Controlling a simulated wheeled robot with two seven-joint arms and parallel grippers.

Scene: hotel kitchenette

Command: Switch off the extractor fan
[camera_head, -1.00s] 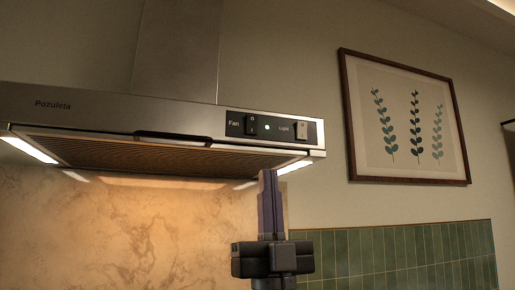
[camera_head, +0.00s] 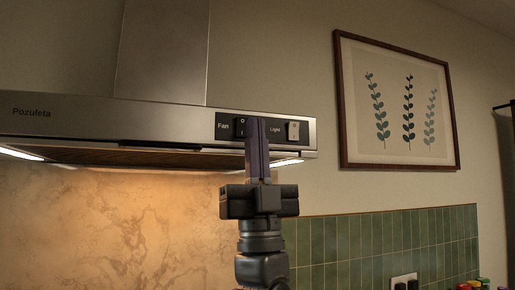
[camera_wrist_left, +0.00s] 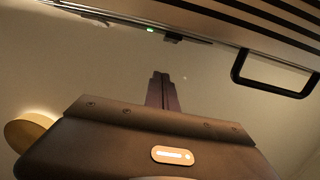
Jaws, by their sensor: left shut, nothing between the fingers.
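The extractor hood (camera_head: 75,121) is brushed steel, with a black control panel (camera_head: 223,119) at its right front. The dark fan switch (camera_head: 240,128) sits beside the label "Fan", its lower right partly behind my fingers. It shows as a dark block on the hood's edge in the left wrist view (camera_wrist_left: 172,39), near a lit green indicator (camera_wrist_left: 150,30). My left gripper (camera_head: 256,121) is shut and empty, pointing up in front of the panel, between the fan switch and light switch. In the left wrist view its fingertips (camera_wrist_left: 161,74) appear apart from the switch. My right gripper is out of view.
The pale light switch (camera_head: 293,131) is just right of my fingers. A handle (camera_wrist_left: 238,72) projects from the hood near the fan switch. A framed plant picture (camera_head: 343,100) hangs to the right. Green tiles (camera_head: 340,245) and a socket (camera_head: 404,281) are below.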

